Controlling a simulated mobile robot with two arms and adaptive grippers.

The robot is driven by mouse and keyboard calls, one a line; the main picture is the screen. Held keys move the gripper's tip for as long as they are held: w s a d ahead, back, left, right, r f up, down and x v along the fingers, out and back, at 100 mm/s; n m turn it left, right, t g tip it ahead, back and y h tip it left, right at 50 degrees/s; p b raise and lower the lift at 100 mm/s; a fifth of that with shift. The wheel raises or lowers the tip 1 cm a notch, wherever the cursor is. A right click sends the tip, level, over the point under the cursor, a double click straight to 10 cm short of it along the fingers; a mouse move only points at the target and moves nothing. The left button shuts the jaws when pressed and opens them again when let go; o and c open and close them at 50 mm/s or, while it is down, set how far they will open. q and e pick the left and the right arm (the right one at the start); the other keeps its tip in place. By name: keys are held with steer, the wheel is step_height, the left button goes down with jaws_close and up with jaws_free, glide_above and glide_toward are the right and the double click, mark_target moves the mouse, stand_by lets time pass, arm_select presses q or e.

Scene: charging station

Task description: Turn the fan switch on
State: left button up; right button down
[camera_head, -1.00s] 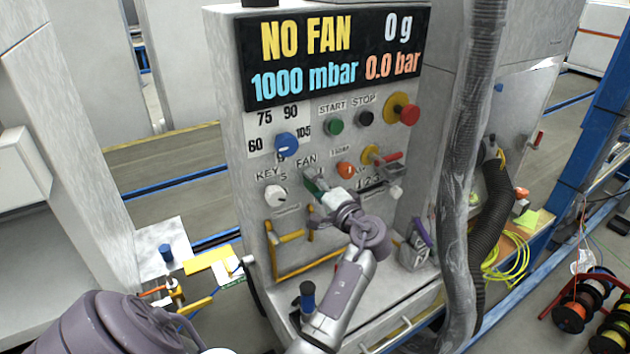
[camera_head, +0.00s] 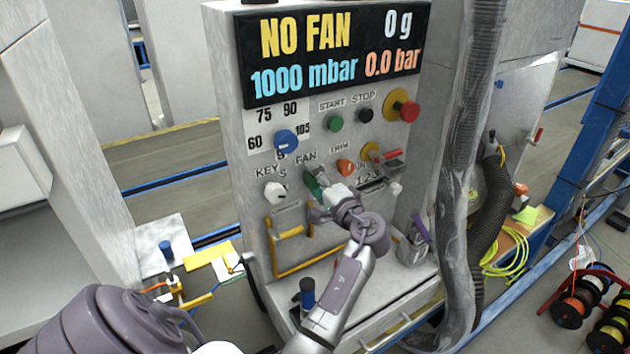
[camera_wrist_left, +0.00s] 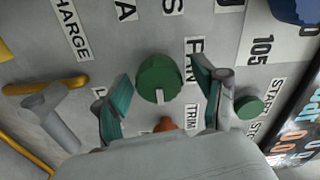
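The fan switch, a round green knob with a white mark, shows in the left wrist view (camera_wrist_left: 158,76) beside the FAN label (camera_wrist_left: 194,60); its white mark points toward the bottom of that picture. My left gripper (camera_wrist_left: 166,86) is open, with one teal finger on each side of the knob. Contact cannot be told. In the head view, my left gripper (camera_head: 316,190) is at the panel below the FAN label and largely covers the knob. The display (camera_head: 330,50) reads "NO FAN". My right gripper is not in view.
Close around are the white key knob (camera_head: 275,192), orange trim knob (camera_head: 345,167), green start button (camera_head: 335,123) and blue dial (camera_head: 286,141). A yellow handle (camera_head: 290,233) is below. A thick hose (camera_head: 470,150) hangs right of the panel.

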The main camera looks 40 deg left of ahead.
arm_select(q)
steer(key=shift+s+d+f, duration=0.1)
steer(key=shift+s+d, duration=0.05)
steer(key=shift+d, duration=0.15)
steer(key=v, duration=0.7)
stand_by(0.4)
